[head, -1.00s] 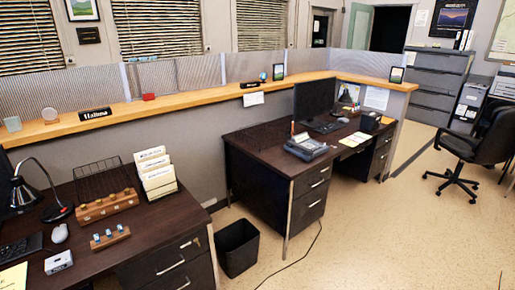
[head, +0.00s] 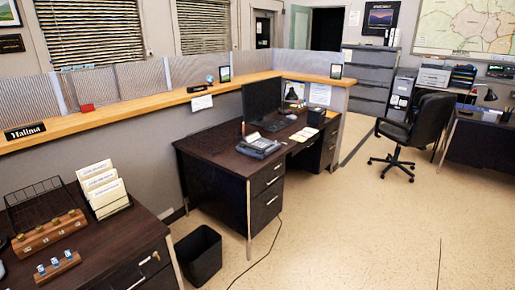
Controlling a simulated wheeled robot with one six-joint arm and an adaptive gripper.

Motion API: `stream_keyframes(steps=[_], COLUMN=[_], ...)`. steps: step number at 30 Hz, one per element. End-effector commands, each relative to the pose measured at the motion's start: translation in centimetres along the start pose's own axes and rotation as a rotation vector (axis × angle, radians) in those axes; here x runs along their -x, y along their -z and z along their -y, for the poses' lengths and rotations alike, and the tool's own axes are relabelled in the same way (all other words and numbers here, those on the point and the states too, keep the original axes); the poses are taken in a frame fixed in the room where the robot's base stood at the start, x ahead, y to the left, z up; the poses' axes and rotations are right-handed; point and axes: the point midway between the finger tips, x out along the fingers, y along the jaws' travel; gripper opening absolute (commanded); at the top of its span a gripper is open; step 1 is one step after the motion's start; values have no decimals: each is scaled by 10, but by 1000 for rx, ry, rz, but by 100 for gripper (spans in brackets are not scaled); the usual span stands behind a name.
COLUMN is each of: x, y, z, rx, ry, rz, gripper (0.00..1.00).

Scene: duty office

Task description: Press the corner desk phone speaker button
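A dark desk phone (head: 260,146) sits on the near part of the far dark wood desk (head: 205,143), by the partition corner. Its handset and keypad are small here, and I cannot make out a speaker button. My gripper is not in view.
A monitor (head: 261,104) and papers (head: 304,134) share the phone's desk. A black waste bin (head: 198,256) stands between that desk and the near desk (head: 112,243). A cable (head: 262,252) runs across the floor. An office chair (head: 408,135) stands right. Open floor (head: 365,225) lies at centre right.

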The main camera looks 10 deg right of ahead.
Motion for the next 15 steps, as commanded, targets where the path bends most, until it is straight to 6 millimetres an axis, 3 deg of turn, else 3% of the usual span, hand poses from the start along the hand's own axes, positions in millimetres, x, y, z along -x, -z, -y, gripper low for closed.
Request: stream_keyframes(steps=[1, 4, 15], x=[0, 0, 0], y=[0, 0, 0], z=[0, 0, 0], rx=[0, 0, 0], ry=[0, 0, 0], rz=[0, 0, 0], gripper=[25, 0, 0])
